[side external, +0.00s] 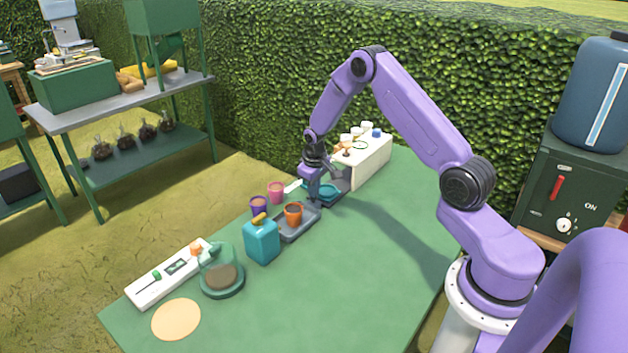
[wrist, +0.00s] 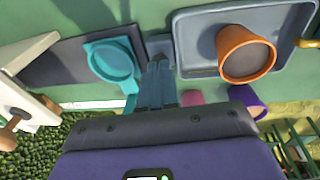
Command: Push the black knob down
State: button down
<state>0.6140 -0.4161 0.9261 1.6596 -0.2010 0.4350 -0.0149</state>
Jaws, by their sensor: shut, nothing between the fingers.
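My gripper (side external: 314,197) points down low over the green table, between a teal ring-shaped holder (side external: 329,191) and the grey tray with the orange pot. In the wrist view its fingers (wrist: 158,78) are closed together and empty, just right of the teal holder (wrist: 112,62). I cannot make out a clearly black knob in either view. A white box (side external: 372,162) behind the gripper has a small brown knob-like part (side external: 347,153) at its edge. A brown knob (wrist: 12,128) also shows at the left of the wrist view. The arm partly hides the table around the gripper.
The grey tray (side external: 283,236) holds an orange pot (side external: 293,212). Purple (side external: 258,205) and pink (side external: 276,190) pots stand behind it. The table's right half is clear.

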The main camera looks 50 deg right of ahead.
notch_tip(320, 180, up, 14)
jog(key=s+a, duration=0.1)
jog(key=shift+s+a, duration=0.25)
jog(key=shift+a, duration=0.05)
dwell(0.4)
jog(key=s+a+r+n+y, duration=0.1)
jog(key=s+a+r+n, duration=0.2)
jog(key=s+a, duration=0.45)
jog(key=s+a+r+n, duration=0.2)
jog(key=s+a, duration=0.3)
jog(key=a, duration=0.6)
jog(key=s+a+r+n+g, duration=0.1)
jog(key=s+a+n, duration=0.2)
jog(key=s, duration=2)
jog(key=shift+r+n+y, duration=0.3)
jog(key=shift+r+n, duration=0.1)
jog(key=shift+n, duration=1.9)
jog(key=shift+a, duration=0.1)
